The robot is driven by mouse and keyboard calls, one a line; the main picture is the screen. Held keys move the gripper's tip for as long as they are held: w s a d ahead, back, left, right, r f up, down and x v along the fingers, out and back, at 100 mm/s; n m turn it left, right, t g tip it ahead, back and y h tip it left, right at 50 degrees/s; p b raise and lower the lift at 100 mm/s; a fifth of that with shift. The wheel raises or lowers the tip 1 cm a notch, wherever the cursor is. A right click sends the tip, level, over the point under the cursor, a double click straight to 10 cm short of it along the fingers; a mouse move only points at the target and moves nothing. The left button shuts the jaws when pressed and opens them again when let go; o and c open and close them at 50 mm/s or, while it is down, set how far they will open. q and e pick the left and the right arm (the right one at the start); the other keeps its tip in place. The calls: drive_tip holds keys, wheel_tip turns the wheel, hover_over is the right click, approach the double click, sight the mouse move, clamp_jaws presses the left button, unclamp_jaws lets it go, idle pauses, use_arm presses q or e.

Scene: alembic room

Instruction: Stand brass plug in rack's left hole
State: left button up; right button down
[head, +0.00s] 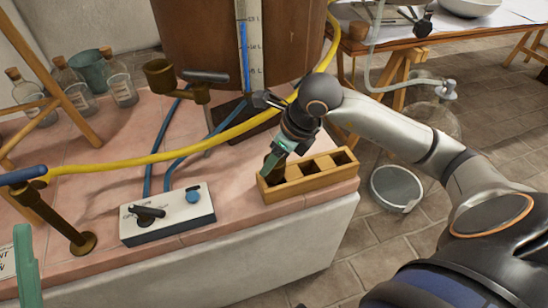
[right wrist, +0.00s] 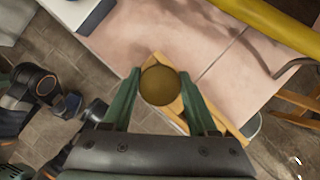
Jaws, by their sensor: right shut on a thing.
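The wooden rack (head: 318,187) sits at the right front corner of the pink tiled counter, with several square holes in a row. My right gripper (head: 281,147) is above the rack's left end, shut on the brass plug (head: 271,163). The plug points down at the left hole, slightly tilted; whether its lower end is inside the hole is hidden. In the right wrist view the plug's round brass top (right wrist: 160,86) sits between the green fingers, over the rack (right wrist: 152,62). Of my left gripper (head: 25,262), only a green finger shows at the lower left edge.
A white control box (head: 167,214) with a black lever and blue knob lies left of the rack. A yellow hose (head: 190,152) crosses behind, before a large copper vessel (head: 205,40). A brass pipe with a blue handle (head: 50,215) stands at left. The counter edge drops to a stone floor.

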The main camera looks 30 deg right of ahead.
drive_tip(key=shift+f+b, duration=1.1)
drive_tip(key=shift+b, duration=0.15)
idle(2.5)
drive_tip(key=shift+c, duration=0.5)
unclamp_jaws()
drive_tip(key=shift+r, duration=0.1)
drive_tip(key=shift+r+p, duration=2.6)
drive_tip(key=shift+r, duration=0.8)
